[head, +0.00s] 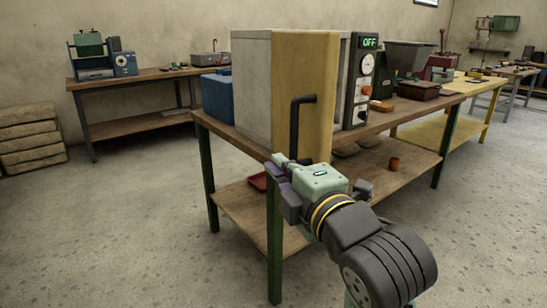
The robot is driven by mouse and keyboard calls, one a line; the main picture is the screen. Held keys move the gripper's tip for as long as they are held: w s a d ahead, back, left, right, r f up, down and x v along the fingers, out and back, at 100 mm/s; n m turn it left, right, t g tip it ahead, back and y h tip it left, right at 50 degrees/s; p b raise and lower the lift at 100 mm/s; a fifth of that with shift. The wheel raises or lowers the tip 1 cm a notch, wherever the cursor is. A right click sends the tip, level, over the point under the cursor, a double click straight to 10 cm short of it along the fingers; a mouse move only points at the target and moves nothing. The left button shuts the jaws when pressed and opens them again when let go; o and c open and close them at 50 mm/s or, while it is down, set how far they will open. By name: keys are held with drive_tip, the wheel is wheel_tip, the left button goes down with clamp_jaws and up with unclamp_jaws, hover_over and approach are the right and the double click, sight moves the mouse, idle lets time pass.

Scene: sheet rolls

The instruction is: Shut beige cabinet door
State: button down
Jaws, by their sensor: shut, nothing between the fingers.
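The beige cabinet (252,85) stands on the near end of a wooden workbench. Its yellowish-beige door (318,75) stands out from the body, swung open; how wide is hard to judge. A black bent handle (295,125) is on the door. My gripper (281,162) is shut and empty, in front of the door's lower part, close below the handle. I cannot tell whether it touches the door or handle. The cabinet's inside is mostly hidden behind the door.
The workbench (225,125) also bears a blue bin (217,97), a control panel (359,85) reading OFF and a grey hopper (408,55). An orange cup (394,164) is on the lower shelf.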

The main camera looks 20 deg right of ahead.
drive_tip(key=w+a+p, duration=0.1)
drive_tip(key=w+p, duration=0.2)
drive_tip(key=w, duration=0.7)
drive_tip(key=d, duration=0.2)
drive_tip(key=s+d+p, duration=0.1)
drive_tip(key=shift+s+d, duration=0.1)
drive_tip(key=shift+d, duration=0.3)
drive_tip(key=shift+d, duration=0.1)
